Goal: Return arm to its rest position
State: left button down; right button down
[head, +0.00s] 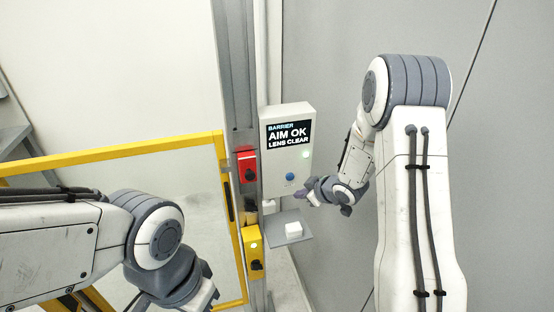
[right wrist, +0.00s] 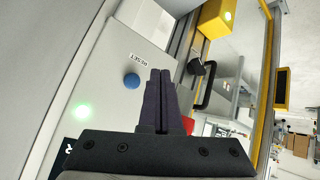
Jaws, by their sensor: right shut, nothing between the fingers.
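My right gripper (head: 313,189) is raised in front of a white control box (head: 270,160) on the wall. Its dark fingers (right wrist: 162,98) are closed together with nothing between them. The box has a blue button (head: 290,176), which also shows in the right wrist view (right wrist: 132,81) beside the fingertips, apart from them in the picture. The box's screen (head: 288,134) reads "BARRIER AIM OK LENS CLEAR", and a green light glows below it. My left arm comes in at the lower left; its gripper's fingers are cut off at the bottom edge.
A yellow-framed clear barrier (head: 120,148) stands at the left. A grey post (head: 232,70) carries a red switch box (head: 247,166) and a yellow box (head: 253,250). A small shelf (head: 275,229) below the control box holds a white block (head: 294,230). A grey wall is at the right.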

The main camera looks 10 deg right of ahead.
jog(key=shift+a, duration=0.1)
jog(key=s+a+r+g+h+b, duration=0.3)
jog(key=s+a+r+b, duration=0.1)
jog(key=s+a, duration=0.8)
jog(key=s+a+g+b, duration=0.1)
jog(key=s+a+g, duration=0.2)
jog(key=s, duration=0.8)
jog(key=s+a+r+g+b, duration=0.1)
jog(key=s+a+g, duration=0.1)
jog(key=s, duration=0.9)
jog(key=shift+s+a+r+m+g+y+b, duration=0.25)
jog(key=shift+a+m+g+y+b, duration=0.05)
jog(key=shift+a+g+y+b, duration=0.1)
